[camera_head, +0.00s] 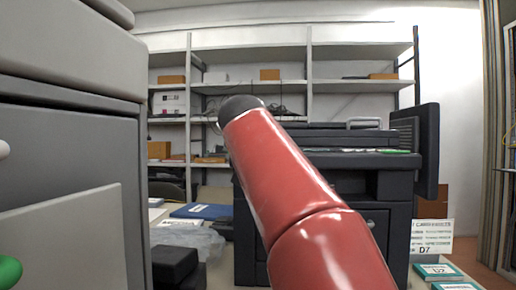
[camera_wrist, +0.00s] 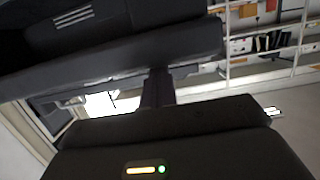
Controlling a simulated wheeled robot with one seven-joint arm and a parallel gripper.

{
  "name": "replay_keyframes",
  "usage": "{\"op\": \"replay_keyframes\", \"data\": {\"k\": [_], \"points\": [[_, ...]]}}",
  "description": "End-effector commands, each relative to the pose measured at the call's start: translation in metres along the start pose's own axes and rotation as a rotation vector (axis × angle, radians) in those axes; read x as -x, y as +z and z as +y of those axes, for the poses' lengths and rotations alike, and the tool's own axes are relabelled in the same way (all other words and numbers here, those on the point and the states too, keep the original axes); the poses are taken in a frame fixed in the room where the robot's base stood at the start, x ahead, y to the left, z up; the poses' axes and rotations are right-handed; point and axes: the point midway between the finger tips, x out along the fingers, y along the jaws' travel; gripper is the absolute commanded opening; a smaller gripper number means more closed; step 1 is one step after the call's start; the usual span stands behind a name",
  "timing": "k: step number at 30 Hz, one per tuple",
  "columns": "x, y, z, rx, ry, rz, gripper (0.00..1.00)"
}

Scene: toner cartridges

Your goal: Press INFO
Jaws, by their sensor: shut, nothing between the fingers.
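The dark printer (camera_head: 310,240) stands beyond my red arm in the head view, and the arm covers its left and middle front. A small pale spot (camera_head: 371,224) shows on its front. Dark panels (camera_wrist: 120,55) with a pale slotted patch cross the top of the wrist view. My gripper (camera_wrist: 158,74) appears there as a narrow dark shape, shut and empty. Its tip overlaps the lower edge of the dark panels; I cannot tell whether they touch. An amber bar and a green light glow at the bottom. No INFO label is readable.
A large grey machine (camera_head: 70,150) fills the left of the head view, with a green knob (camera_head: 8,272) at its edge. Shelves (camera_head: 350,53) line the back wall. A blue folder (camera_head: 203,211) and dark boxes (camera_head: 175,265) lie between. A D7 sign (camera_head: 431,238) stands at right.

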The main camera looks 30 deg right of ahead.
Motion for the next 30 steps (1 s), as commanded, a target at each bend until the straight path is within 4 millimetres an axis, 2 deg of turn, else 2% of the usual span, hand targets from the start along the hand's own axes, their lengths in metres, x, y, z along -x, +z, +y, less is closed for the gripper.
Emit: {"op": "replay_keyframes", "data": {"k": [1,2,8,11,16,17,18,24,30], "points": [[-0.006,0.01,-0.002,0.005,0.006,-0.028,0.0],[-0.006,0.011,-0.002,0.005,0.006,-0.028,0.0],[-0.005,0.003,-0.001,0.005,0.006,-0.028,0.0],[-0.001,-0.012,0.002,0.004,0.005,-0.023,0.0],[0.01,-0.05,0.008,0.0,0.0,-0.005,0.0],[0.019,-0.038,0.007,-0.001,-0.004,-0.003,0.0],[0.03,-0.036,0.007,0.0,-0.005,-0.002,0.0],[0.075,-0.039,0.007,0.0,-0.004,0.001,0.0],[0.102,-0.04,0.007,0.0,-0.002,0.001,0.0]]}}
